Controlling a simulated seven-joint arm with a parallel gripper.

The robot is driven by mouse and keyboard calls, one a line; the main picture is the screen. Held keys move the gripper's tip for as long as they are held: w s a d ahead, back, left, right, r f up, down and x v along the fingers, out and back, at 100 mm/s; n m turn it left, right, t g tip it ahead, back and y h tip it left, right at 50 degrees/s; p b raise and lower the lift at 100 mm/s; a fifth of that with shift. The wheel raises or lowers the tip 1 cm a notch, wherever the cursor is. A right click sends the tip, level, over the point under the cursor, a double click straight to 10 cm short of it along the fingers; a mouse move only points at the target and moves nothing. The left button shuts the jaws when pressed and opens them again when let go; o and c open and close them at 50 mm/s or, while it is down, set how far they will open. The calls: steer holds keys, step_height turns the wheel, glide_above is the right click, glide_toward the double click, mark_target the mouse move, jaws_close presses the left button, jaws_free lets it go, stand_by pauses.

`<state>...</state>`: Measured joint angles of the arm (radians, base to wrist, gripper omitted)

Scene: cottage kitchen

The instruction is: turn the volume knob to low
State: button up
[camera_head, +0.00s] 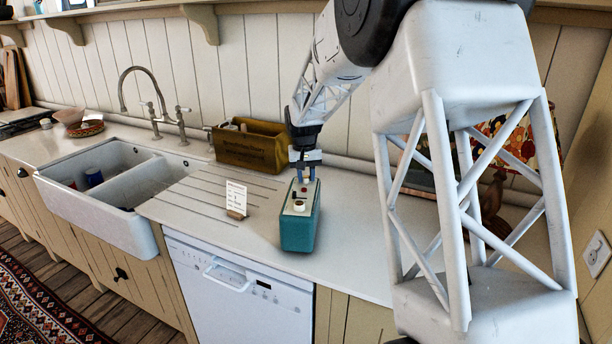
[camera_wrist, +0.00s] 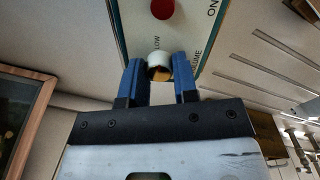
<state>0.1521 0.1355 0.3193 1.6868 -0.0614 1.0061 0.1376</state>
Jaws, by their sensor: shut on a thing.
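The teal box (camera_head: 298,231) stands on the counter near its front edge, with controls on its light top panel. My gripper (camera_head: 301,180) points down at the panel's far end. In the wrist view my gripper (camera_wrist: 160,70) has its blue fingers closed on either side of a small white knob (camera_wrist: 158,59) with a yellowish part. The words LOW and VOLUME are printed beside this knob. A red button (camera_wrist: 162,9) lies beyond it, with ON printed to its right. A cream knob (camera_head: 299,206) shows nearer the panel's front. I cannot tell where the held knob points.
A small white card in a stand (camera_head: 236,199) is left of the box. A wooden crate (camera_head: 251,145) is behind, at the wall. The double sink (camera_head: 150,232) is farther left. The counter right of the box (camera_head: 350,240) is clear.

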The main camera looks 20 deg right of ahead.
mark_target(305, 177)
steer(key=shift+n, duration=0.4)
steer(key=o, duration=0.9)
steer(key=shift+r, duration=0.1)
steer(key=shift+a+r, duration=0.15)
steer(key=shift+r, duration=1.75)
steer(key=shift+a+r, duration=0.1)
steer(key=shift+r, duration=1.8)
